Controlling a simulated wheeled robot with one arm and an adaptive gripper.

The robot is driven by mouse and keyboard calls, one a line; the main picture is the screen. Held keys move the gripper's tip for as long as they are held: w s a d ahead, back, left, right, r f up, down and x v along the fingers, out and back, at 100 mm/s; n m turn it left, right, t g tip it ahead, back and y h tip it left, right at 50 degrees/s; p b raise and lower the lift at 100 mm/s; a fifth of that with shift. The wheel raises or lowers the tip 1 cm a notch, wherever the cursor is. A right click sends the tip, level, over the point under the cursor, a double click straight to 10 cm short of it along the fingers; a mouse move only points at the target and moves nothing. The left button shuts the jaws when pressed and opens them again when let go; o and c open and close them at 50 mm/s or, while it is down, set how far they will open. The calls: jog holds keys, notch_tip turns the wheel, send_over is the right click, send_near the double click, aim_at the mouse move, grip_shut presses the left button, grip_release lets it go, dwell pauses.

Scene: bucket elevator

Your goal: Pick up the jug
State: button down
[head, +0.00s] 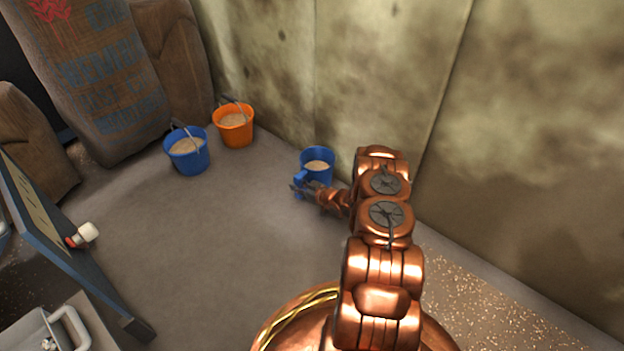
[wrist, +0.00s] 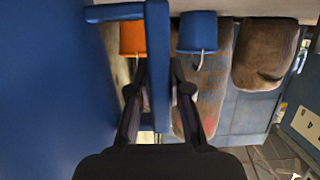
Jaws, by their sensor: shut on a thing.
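The blue jug (head: 317,158) is near the wall in the head view, upright, with pale grainy stuff inside. In the wrist view its blue side (wrist: 45,85) fills the left, and its handle (wrist: 157,35) runs down the middle. My gripper (head: 301,189) is at the handle on the near left side of the jug. In the wrist view the fingers of my gripper (wrist: 158,92) are shut on the handle, one on each side. I cannot tell whether the jug's base touches the floor.
A blue bucket (head: 187,158) and an orange bucket (head: 234,131) with grainy fill stand farther left. Printed sacks (head: 100,90) lean behind them. The wall (head: 390,70) rises close behind the jug. The grey floor (head: 215,235) left of my arm is clear.

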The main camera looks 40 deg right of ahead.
aim_at(300, 181)
jog(key=shift+r, duration=0.15)
dwell(0.4)
notch_tip(300, 181, up, 3)
jog(key=shift+r+p, duration=0.1)
jog(key=shift+p, duration=1)
jog(key=shift+s+r, duration=0.15)
jog(key=shift+r, duration=0.1)
jog(key=s+a+p, duration=0.3)
jog(key=s, duration=0.4)
jog(key=s+a+r+p, duration=0.1)
jog(key=s+a+p, duration=0.2)
jog(key=s, duration=0.4)
jog(key=shift+a, duration=0.3)
jog(key=shift+s, duration=0.1)
